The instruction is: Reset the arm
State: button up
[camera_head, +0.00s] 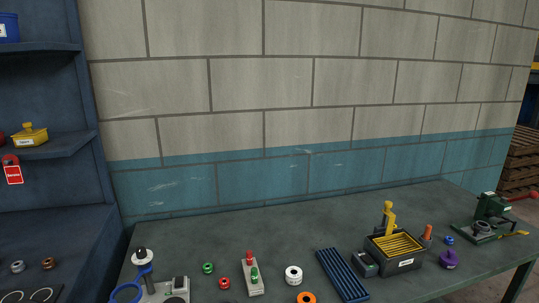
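My arm and gripper are not in this view. A dark box with yellow slats (399,243) stands toward the right of the bench, with an upright yellow lever-like part (388,217) at its back. I cannot tell which thing, if any, the task's arm refers to.
The bench (290,228) holds a red-and-green-topped block (252,277), a white roll (293,275), an orange ring (306,297), a blue slatted tray (342,275), a purple part (448,259) and a green machine (490,215). A blue shelf unit (45,185) stands left. The bench's back strip is mostly clear.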

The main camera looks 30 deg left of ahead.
aim_at(115, 303)
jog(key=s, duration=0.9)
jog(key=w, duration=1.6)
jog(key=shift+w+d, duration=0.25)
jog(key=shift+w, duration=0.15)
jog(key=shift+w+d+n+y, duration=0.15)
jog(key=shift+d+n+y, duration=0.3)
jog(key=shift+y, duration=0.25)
